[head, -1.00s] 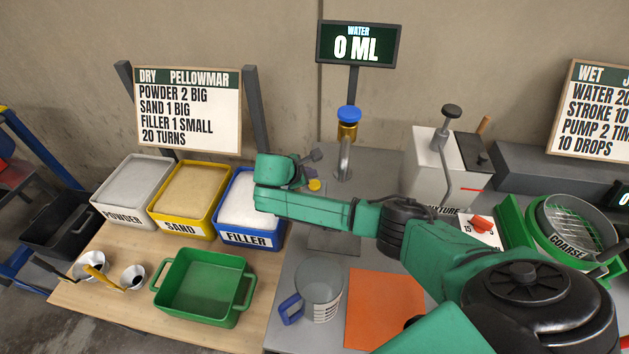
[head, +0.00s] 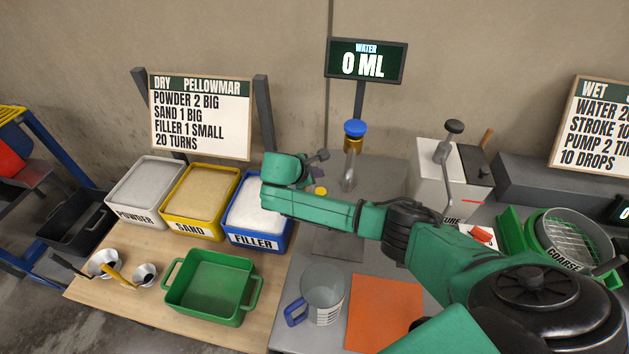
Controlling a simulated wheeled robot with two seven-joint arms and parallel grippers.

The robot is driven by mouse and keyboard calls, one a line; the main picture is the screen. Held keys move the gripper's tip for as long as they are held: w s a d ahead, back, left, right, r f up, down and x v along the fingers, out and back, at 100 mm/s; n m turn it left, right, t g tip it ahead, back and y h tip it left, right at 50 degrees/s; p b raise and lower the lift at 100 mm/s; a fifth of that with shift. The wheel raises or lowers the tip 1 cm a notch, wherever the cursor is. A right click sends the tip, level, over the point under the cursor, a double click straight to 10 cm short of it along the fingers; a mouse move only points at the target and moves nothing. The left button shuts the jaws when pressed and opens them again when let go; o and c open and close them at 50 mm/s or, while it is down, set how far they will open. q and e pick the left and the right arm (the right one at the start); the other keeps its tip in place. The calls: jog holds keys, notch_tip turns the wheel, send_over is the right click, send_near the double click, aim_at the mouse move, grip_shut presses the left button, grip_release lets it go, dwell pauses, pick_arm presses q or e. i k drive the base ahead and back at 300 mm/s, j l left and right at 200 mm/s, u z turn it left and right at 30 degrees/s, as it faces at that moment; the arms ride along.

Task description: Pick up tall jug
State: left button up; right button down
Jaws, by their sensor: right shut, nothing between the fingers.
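A tall grey see-through jug (head: 322,296) with a blue handle on its left and measuring marks stands upright on the grey worktop, left of the orange mat. My right arm reaches in from the right, across and behind the jug. My right gripper (head: 320,163) is shut and empty, beyond the jug, between the filler bin and the water tap. It is partly hidden by my own wrist, and it is well apart from the jug. My left gripper is not in view.
An orange mat (head: 385,312) lies right of the jug. A green two-handled tub (head: 211,288) and metal scoops (head: 144,275) lie to the left. Bins of powder, sand and filler (head: 256,238) stand behind them. The water tap (head: 349,175) stands at the back, under a "0 ML" display (head: 366,62).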

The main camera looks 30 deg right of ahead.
aim_at(324, 288)
jog(key=k+j, duration=0.15)
jog(key=j, duration=0.25)
jog(key=k+j, duration=0.15)
jog(key=j, duration=0.25)
jog(key=k+j, duration=0.15)
jog(key=j, duration=0.25)
jog(key=k+j, duration=0.1)
jog(key=j, duration=0.3)
jog(key=k+j, duration=0.15)
jog(key=j, duration=0.2)
